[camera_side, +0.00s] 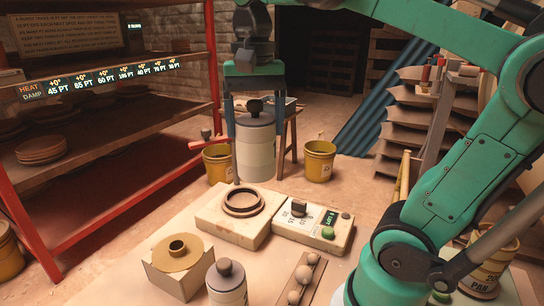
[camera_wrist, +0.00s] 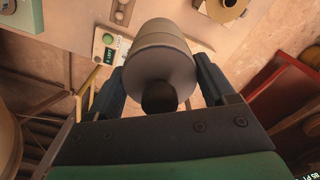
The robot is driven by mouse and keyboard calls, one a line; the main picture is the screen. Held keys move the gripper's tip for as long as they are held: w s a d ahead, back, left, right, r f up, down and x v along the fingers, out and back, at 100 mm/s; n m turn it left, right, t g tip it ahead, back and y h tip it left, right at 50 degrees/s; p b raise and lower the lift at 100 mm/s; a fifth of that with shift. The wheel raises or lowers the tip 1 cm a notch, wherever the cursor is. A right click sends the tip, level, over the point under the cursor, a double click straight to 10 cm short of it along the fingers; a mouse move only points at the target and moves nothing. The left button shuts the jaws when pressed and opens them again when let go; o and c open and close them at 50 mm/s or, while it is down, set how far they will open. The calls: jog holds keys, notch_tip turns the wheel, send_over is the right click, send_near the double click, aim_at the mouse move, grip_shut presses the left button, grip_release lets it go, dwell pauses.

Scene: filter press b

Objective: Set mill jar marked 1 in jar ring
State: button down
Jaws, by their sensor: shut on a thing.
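A pale jar (camera_side: 255,155) with a grey lid and dark knob hangs upright in my gripper (camera_side: 255,135). The fingers are shut on its sides near the top. The wrist view shows its lid (camera_wrist: 160,68) and knob between the fingertips (camera_wrist: 160,78). No number is readable on it. The brown jar ring (camera_side: 243,202) sits empty on a pale block (camera_side: 220,222). The jar appears just behind the ring in the side view, apart from it; its exact height is unclear. A second, similar jar (camera_side: 227,285) stands at the front of the bench; its mark is not visible.
A control box (camera_side: 313,230) with knob and green button adjoins the ring block. A block with a tan disc (camera_side: 177,252) stands front left. A tray of balls (camera_side: 300,280) lies front right. A red-framed rack (camera_side: 215,80) stands left; yellow buckets (camera_side: 319,160) stand behind.

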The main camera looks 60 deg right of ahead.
jog(key=w+d+r+m, duration=0.3)
jog(key=w+d+m, duration=0.1)
jog(key=w+d, duration=0.6)
notch_tip(320, 180, down, 18)
jog(key=shift+f, duration=0.2)
dwell(0.5)
jog(key=shift+f, duration=0.15)
grip_release()
